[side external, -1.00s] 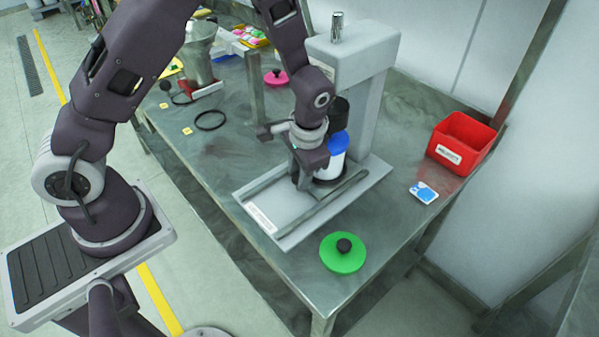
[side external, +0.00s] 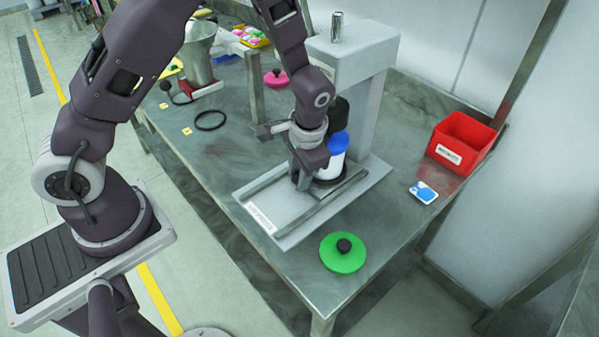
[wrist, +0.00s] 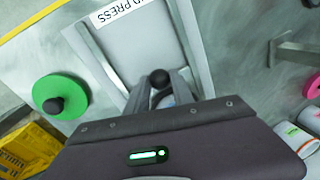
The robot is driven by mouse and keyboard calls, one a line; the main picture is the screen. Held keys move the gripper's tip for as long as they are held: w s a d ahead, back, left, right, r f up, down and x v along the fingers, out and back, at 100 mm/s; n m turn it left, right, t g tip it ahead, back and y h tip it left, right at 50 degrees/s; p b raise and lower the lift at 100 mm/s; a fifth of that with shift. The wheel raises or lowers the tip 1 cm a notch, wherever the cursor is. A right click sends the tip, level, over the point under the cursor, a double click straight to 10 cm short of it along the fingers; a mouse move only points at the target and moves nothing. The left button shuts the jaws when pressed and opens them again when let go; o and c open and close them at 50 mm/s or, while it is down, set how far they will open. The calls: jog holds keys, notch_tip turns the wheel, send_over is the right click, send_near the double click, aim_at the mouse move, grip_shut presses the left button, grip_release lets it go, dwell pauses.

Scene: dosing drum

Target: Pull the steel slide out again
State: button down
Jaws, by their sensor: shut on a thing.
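My gripper (side external: 303,180) is low over the bed of the press (side external: 290,222), in front of the press column. In the wrist view my gripper (wrist: 165,88) is shut on a black ball knob (wrist: 160,77). The steel slide itself is mostly hidden behind my fingers and hand, so I cannot tell how far in it sits. Two raised rails (side external: 322,200) run along the bed.
A green disc with a black knob (side external: 343,253) lies near the front table edge. A red bin (side external: 461,142) and a blue-white card (side external: 424,193) are at the right. A black ring (side external: 210,120), steel funnel (side external: 199,50) and pink lid (side external: 276,77) are further left. The bed's front end is clear.

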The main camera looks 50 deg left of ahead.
dwell(0.3)
jog(key=s, duration=1.4)
jog(key=shift+s, duration=0.1)
jog(key=c, duration=1.3)
grip_release()
jog(key=shift+o, duration=1)
notch_tip(320, 180, up, 7)
jog(key=d, duration=0.1)
jog(key=shift+d, duration=0.15)
jog(key=shift+r, duration=0.1)
